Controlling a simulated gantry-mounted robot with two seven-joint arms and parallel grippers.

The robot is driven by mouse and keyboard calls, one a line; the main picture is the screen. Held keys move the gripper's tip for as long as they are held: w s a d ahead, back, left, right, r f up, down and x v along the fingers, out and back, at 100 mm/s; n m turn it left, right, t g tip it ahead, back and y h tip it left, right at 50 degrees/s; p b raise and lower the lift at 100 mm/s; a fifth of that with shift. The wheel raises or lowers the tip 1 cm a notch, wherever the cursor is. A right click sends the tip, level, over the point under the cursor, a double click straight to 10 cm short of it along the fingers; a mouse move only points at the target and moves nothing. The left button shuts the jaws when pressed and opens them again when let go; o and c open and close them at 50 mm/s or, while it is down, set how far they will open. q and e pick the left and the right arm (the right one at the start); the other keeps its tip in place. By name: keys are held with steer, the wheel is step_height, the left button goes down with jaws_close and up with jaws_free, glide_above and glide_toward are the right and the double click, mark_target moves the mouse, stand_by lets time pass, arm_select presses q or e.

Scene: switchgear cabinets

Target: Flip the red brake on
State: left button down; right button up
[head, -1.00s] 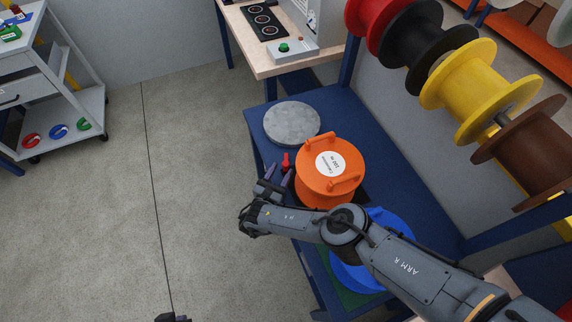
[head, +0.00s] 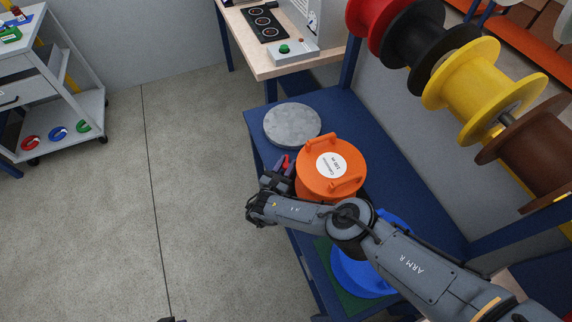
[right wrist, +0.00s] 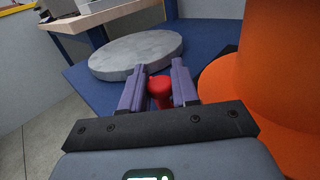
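The red brake (head: 285,161) is a small red handle beside the orange drum (head: 318,188), at the left edge of the blue bench. My right gripper (head: 283,166) reaches to it from the front. In the right wrist view the red brake (right wrist: 160,92) shows between the two purple fingers of my right gripper (right wrist: 159,82). The fingers stand apart, one on each side of it; firm contact cannot be made out. The brake's lower part is hidden. My left gripper (head: 171,320) barely shows as a dark piece at the bottom edge, its fingers not visible.
The orange drum (right wrist: 235,90) stands close to the right of my right gripper. A grey round disc (head: 292,124) lies behind on the blue bench (head: 385,155). A blue reel (head: 360,272) is under my right arm. Cable spools (head: 475,78) hang at the right.

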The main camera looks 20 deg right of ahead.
jaws_close()
steer(key=shift+d+r+n+t+y+p, duration=0.15)
steer(key=shift+r+n+t+y+p, duration=0.15)
steer(key=shift+y+p, duration=0.15)
steer(key=shift+d+f+n+t+y+p, duration=0.1)
steer(key=shift+n+t+y+p, duration=0.15)
steer(key=shift+n+t+p, duration=0.05)
steer(key=shift+f, duration=0.1)
steer(key=o, duration=0.8)
jaws_free()
steer(key=shift+c, duration=0.2)
steer(key=shift+s, duration=0.15)
